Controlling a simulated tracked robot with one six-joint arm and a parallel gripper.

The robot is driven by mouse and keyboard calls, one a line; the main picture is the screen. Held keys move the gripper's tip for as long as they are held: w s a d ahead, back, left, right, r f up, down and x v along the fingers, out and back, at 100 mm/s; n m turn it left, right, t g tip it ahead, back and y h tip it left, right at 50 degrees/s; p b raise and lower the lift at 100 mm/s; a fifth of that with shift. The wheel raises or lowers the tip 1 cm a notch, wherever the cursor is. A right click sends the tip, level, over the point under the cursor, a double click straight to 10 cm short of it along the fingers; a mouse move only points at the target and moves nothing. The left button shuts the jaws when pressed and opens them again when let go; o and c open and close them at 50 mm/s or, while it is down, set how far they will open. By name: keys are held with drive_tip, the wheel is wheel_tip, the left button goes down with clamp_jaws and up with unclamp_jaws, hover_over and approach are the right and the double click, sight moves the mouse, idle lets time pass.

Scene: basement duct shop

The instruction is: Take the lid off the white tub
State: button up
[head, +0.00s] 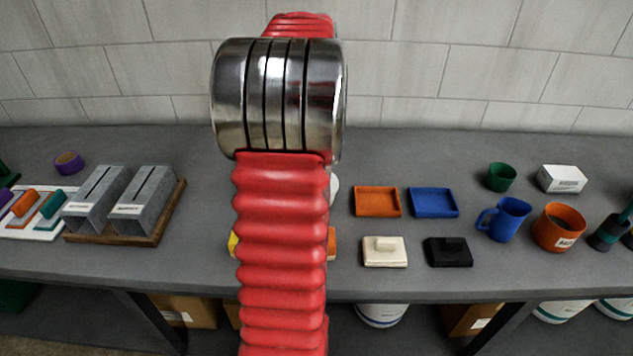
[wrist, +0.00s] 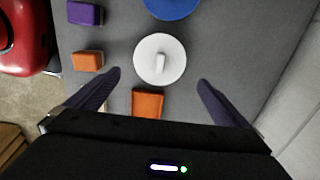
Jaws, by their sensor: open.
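In the wrist view a white round lid (wrist: 172,68) with a small raised bar handle (wrist: 160,62) is seen from above. The tub under it is hidden by the lid. My gripper (wrist: 159,78) is open and empty, its dark fingertips to the left and right of the lid in the picture. I cannot tell how far above the lid they are. In the head view my arm hides most of this spot; only a white sliver (head: 334,188) shows at its right edge. My gripper is hidden there.
A blue round thing (wrist: 172,7), an orange block (wrist: 87,61), a purple block (wrist: 84,13) and an orange tray (wrist: 147,104) surround the lid. A blue tray (head: 433,202), cream block (head: 385,256), black block (head: 447,256) and blue mug (head: 506,220) stand right. A wall runs behind.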

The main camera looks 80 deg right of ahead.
drive_tip(key=shift+f, duration=2.5)
drive_tip(key=shift+f, duration=0.1)
drive_tip(key=shift+w+f, duration=0.2)
drive_tip(key=shift+f, duration=2.3)
drive_tip(key=shift+c, duration=0.4)
drive_tip(key=c, duration=0.6)
